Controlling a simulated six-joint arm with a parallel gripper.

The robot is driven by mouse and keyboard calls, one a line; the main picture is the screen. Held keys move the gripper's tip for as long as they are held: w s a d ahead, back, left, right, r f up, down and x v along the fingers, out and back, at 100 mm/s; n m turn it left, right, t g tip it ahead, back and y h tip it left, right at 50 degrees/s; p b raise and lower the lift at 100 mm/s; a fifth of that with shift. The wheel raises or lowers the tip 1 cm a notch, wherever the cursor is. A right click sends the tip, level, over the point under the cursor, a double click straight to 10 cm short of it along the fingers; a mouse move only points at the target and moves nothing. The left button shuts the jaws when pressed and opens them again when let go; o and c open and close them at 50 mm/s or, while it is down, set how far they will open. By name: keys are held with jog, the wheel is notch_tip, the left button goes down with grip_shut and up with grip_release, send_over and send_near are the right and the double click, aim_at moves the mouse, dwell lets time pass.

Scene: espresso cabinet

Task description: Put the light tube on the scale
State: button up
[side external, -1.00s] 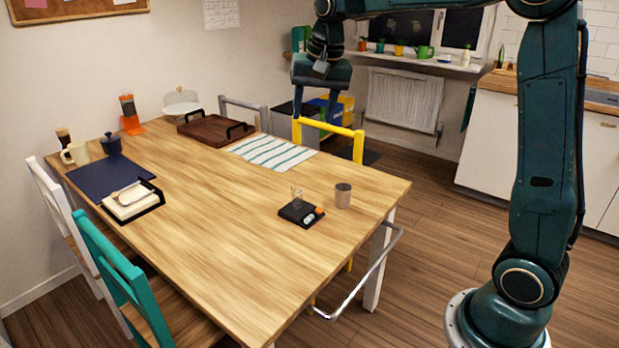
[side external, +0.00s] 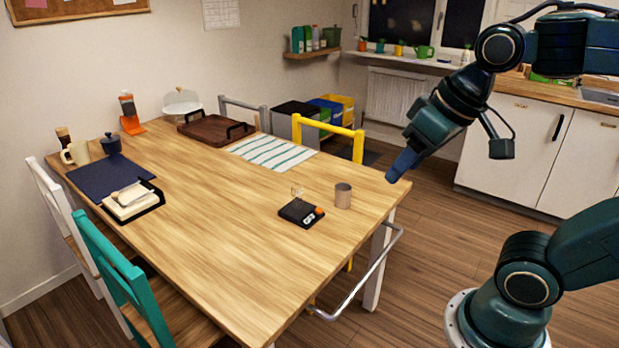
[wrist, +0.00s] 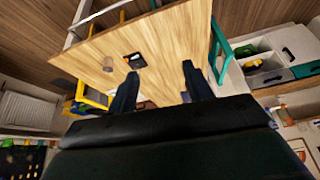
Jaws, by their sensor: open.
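A small black scale-like device (side external: 301,212) with white and orange marks lies on the wooden table near its right corner. Beside it, to the right, stands an upright pale grey-brown cylinder (side external: 343,196), perhaps the light tube; I cannot be sure. A small clear object (side external: 297,190) stands at the device's back edge. In the wrist view, the cylinder (wrist: 83,64) and device (wrist: 133,60) show beyond my fingers. My gripper (side external: 402,166) hangs tilted off the table's right edge, apart from these things. In the wrist view, its fingers (wrist: 160,70) are spread and empty.
A brown tray (side external: 215,131) and striped cloth (side external: 272,151) lie at the table's far side. A yellow chair (side external: 328,127) stands behind it. A metal rail (side external: 365,280) juts from the near right edge. The table's middle is clear.

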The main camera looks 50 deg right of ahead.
jog(key=s, duration=0.1)
jog(key=s+f, duration=0.1)
jog(key=s+f+n, duration=0.1)
jog(key=shift+a, duration=0.25)
